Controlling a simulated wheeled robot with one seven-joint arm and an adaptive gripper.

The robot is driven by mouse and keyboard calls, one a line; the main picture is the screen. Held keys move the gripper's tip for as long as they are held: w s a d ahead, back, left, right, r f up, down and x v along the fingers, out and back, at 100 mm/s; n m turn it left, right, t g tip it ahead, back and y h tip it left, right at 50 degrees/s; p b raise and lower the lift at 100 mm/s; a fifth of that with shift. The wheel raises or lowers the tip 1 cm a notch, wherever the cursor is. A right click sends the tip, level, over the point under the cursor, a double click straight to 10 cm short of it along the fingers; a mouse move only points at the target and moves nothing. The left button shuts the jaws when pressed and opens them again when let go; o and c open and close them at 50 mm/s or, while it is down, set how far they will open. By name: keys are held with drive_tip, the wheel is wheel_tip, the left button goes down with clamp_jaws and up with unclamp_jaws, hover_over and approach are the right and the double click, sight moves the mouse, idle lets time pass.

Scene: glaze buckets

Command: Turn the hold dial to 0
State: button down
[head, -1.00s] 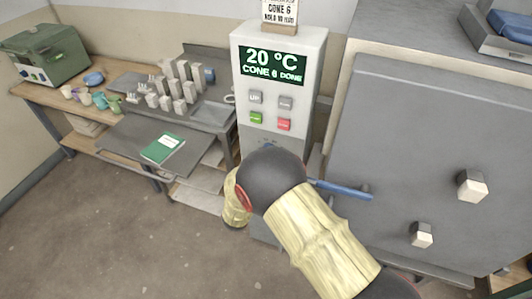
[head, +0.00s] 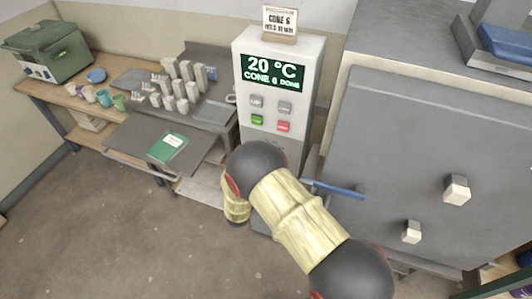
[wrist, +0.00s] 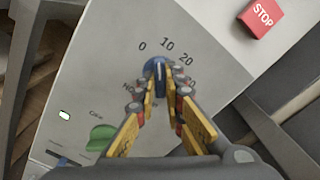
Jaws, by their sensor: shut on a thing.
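The blue hold dial (wrist: 154,68) sits on the pale panel in the wrist view, with 0, 10 and 20 printed in an arc above it. Its pale mark points roughly up, towards the gap between 0 and 10; the exact setting is hard to tell. My gripper (wrist: 161,80) has its yellow-sided fingers closed on both sides of the dial, hiding part of it and the lower labels. In the head view, the controller box (head: 277,100) displays "20 °C, CONE 6 DONE". My arm hides the dial and gripper there.
The red STOP button (wrist: 263,17) is up and right of the dial. A green lever (wrist: 102,137) is at lower left. The grey kiln door (head: 420,150) with a blue handle (head: 335,188) stands right of the box. A shelf table with a green book (head: 167,147) is left.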

drive_tip(key=n+p, duration=0.2)
drive_tip(key=n, duration=0.3)
drive_tip(key=shift+f+n+p, duration=0.1)
drive_tip(key=shift+n+p, duration=0.2)
drive_tip(key=shift+n, duration=0.1)
idle(0.3)
drive_tip(key=c, duration=1.9)
unclamp_jaws()
drive_tip(key=shift+a, duration=0.1)
drive_tip(key=v, duration=1.2)
